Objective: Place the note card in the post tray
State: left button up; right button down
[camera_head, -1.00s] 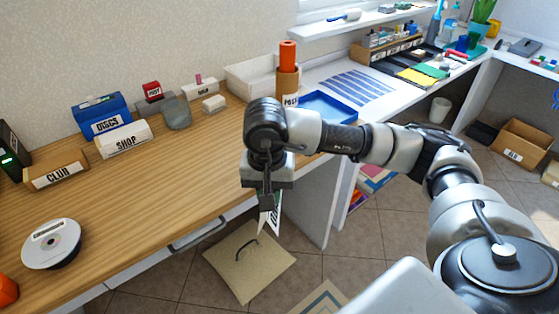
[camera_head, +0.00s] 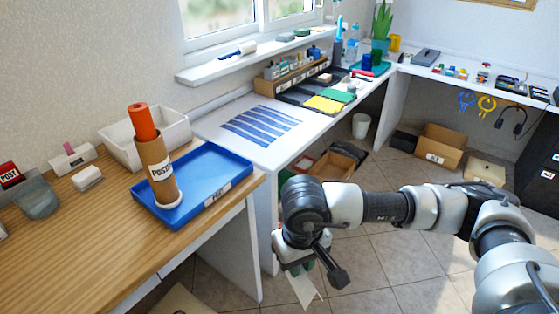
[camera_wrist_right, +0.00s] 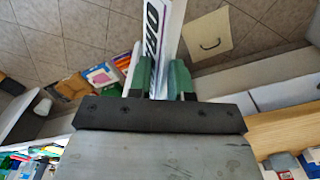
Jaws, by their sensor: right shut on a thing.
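The note card (camera_head: 302,287) is a white card hanging down from my right gripper (camera_head: 300,268), beyond the front edge of the counters and above the tiled floor. In the right wrist view the card (camera_wrist_right: 154,40) shows dark lettering and sits between the green fingertips of the right gripper (camera_wrist_right: 159,78), which are shut on it. The post tray (camera_head: 228,168) is a shallow blue tray with a label on its front, on the wooden counter's right end, left of and beyond the gripper. My left gripper is not in view.
A cardboard tube (camera_head: 155,172) with an orange roll stands in the left part of the tray. A white bin (camera_head: 118,146) is behind it. A white counter (camera_head: 225,115) with a blue striped sheet lies beyond. The tray's right part is clear.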

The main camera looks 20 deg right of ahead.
aim_at(207, 174)
jog(key=i+l+z, duration=0.15)
jog(key=l+z, duration=0.3)
jog(key=i+l+z, duration=0.15)
jog(key=z, duration=0.3)
jog(key=i+l+u, duration=0.2)
jog(key=u, duration=0.25)
jog(key=i+l+u, duration=0.2)
jog(key=u, duration=0.25)
